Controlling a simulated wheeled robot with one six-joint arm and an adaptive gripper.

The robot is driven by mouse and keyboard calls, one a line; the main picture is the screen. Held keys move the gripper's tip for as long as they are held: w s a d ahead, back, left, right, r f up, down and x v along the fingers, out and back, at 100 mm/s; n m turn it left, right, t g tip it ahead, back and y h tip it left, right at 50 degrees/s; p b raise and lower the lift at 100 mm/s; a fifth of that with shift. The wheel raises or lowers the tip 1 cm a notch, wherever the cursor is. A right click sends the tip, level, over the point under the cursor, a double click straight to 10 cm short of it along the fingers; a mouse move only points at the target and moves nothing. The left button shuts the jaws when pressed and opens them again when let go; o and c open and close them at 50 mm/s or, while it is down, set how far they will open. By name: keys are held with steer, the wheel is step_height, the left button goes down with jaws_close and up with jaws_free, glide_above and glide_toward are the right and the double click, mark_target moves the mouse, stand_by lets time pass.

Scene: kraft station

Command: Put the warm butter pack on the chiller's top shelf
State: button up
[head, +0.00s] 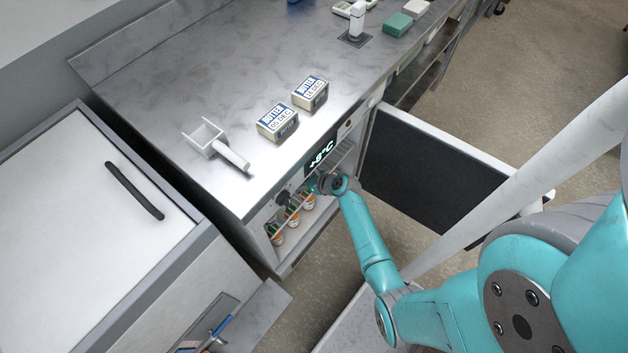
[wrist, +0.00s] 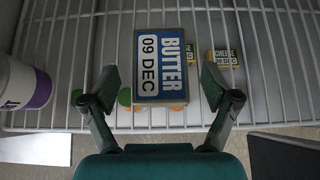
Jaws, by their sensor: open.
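In the wrist view a butter pack (wrist: 162,62) marked 09 DEC lies on a white wire shelf (wrist: 80,30) inside the chiller. My gripper (wrist: 162,92) is open, one finger on each side of the pack's near end, with visible gaps. In the head view two more butter packs stand on the steel counter: one marked 05 DEC (head: 278,122) and another (head: 311,93) whose date is hard to read. The open chiller (head: 270,263) is under the counter, and my arm reaches into its front. The gripper itself is mostly hidden there.
A white cup with a purple band (wrist: 22,85) stands left of the pack. Small cheese packs (wrist: 222,57) show to its right, seemingly below the wires. Several jars (head: 292,214) stand inside the chiller. The dark-lined door (head: 430,165) is open right.

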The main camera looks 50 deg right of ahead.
steer(key=v, duration=1)
steer(key=s+a+r+n+h, duration=0.2)
steer(key=s+a+r+n, duration=0.1)
steer(key=s+a+n, duration=1.2)
steer(key=s+a+r+n+t, duration=0.1)
steer(key=s+a+r+n, duration=0.1)
steer(key=s+r+n, duration=0.2)
steer(key=s+a+r+n+t+y, duration=0.1)
steer(key=s+a+r+n, duration=0.2)
steer(key=r+n, duration=0.6)
steer(key=s+a+r+n+t, duration=0.2)
steer(key=s+r+n, duration=0.5)
steer(key=r, duration=0.5)
steer(key=shift+a+n+y, duration=0.3)
steer(key=shift+a, duration=0.25)
steer(key=shift+s, duration=0.1)
